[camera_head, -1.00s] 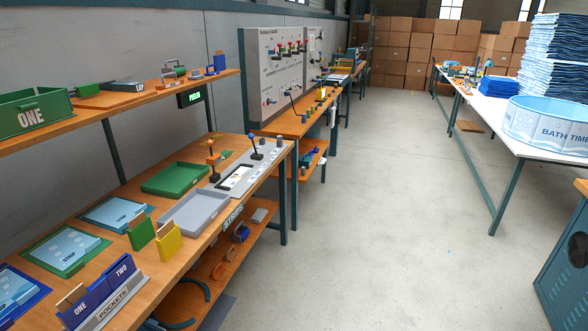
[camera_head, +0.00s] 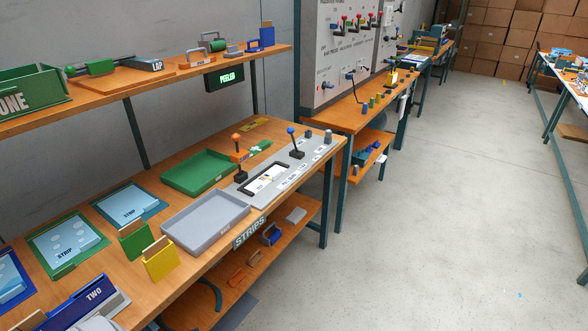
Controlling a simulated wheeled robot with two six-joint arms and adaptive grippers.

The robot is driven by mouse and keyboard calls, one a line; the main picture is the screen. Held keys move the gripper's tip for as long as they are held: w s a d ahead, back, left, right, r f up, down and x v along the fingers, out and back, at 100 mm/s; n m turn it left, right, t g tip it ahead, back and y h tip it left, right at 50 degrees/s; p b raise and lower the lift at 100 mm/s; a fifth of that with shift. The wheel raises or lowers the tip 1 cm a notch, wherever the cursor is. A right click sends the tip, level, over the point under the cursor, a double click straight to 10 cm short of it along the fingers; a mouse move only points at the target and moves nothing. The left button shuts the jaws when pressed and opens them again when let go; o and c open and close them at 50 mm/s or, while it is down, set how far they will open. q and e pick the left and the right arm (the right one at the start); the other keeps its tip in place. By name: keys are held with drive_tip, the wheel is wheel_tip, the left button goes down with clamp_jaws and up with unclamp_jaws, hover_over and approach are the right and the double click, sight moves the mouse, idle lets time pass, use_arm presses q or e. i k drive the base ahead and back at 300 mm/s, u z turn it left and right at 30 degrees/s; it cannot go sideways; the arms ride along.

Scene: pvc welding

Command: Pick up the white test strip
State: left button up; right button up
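I cannot make out a separate white test strip for sure. A blue tray marked STRIP (camera_head: 130,204) and a green-framed tray marked STRIP (camera_head: 68,243) lie on the wooden bench at the left; each has a pale blue inside. A black-framed white panel (camera_head: 265,179) with small printed marks lies on a grey board behind the grey tray. A sign reading STRIPS (camera_head: 249,233) hangs on the bench's front edge.
An empty grey tray (camera_head: 206,222) and a green tray (camera_head: 201,172) lie on the bench. Green (camera_head: 134,243) and yellow (camera_head: 160,259) pockets stand in front. Two joysticks rise from the grey board (camera_head: 300,160). A shelf (camera_head: 150,82) overhangs the back. The floor at right is clear.

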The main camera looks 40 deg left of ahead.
sight(273, 174)
drive_tip(key=u, duration=0.2)
drive_tip(key=i, duration=1)
drive_tip(key=u, duration=1.25)
drive_tip(key=i, duration=0.8)
drive_tip(key=u, duration=0.9)
